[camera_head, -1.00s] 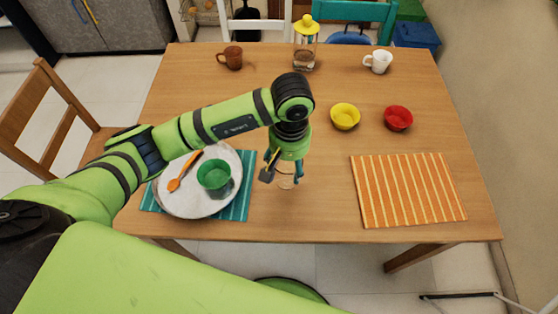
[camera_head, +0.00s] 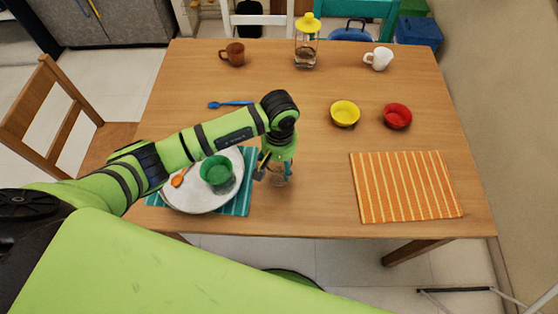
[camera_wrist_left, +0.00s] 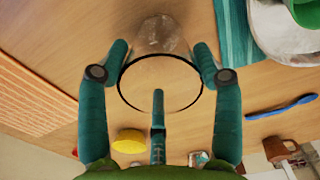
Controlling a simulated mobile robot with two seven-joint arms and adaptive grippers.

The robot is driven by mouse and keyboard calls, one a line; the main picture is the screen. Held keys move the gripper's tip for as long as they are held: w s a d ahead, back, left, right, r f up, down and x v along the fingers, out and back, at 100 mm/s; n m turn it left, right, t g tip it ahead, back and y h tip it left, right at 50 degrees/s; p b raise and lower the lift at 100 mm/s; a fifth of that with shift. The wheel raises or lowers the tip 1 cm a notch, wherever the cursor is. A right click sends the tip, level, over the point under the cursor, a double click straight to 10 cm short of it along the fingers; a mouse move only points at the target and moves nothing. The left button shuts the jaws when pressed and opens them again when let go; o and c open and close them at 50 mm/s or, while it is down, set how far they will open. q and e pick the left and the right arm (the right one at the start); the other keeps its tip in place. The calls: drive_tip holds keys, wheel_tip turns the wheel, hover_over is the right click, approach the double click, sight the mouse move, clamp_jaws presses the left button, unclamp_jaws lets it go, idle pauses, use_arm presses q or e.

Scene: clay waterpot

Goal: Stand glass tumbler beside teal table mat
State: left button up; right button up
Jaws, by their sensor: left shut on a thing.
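The clear glass tumbler (camera_head: 281,180) is between the fingers of my left gripper (camera_head: 273,173), just right of the teal table mat (camera_head: 246,197). In the left wrist view, the tumbler (camera_wrist_left: 160,45) shows with its round rim towards me, and the fingers of the gripper (camera_wrist_left: 159,60) are shut on it from both sides. A strip of the teal mat (camera_wrist_left: 233,30) lies beside it there. The tumbler appears upright and close to the table; I cannot tell whether its base touches. My right gripper is not in view.
A blue spoon (camera_head: 232,104) lies behind. Yellow (camera_head: 345,114) and red (camera_head: 397,116) bowls stand right of centre. An orange striped mat (camera_head: 405,187) lies right, with bare table between.

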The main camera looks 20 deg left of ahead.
use_arm(q)
drive_tip(key=o, duration=1.3)
drive_tip(key=shift+r, duration=0.25)
wheel_tip(320, 180, up, 12)
drive_tip(key=b, duration=0.3)
drive_tip(key=shift+f, duration=0.15)
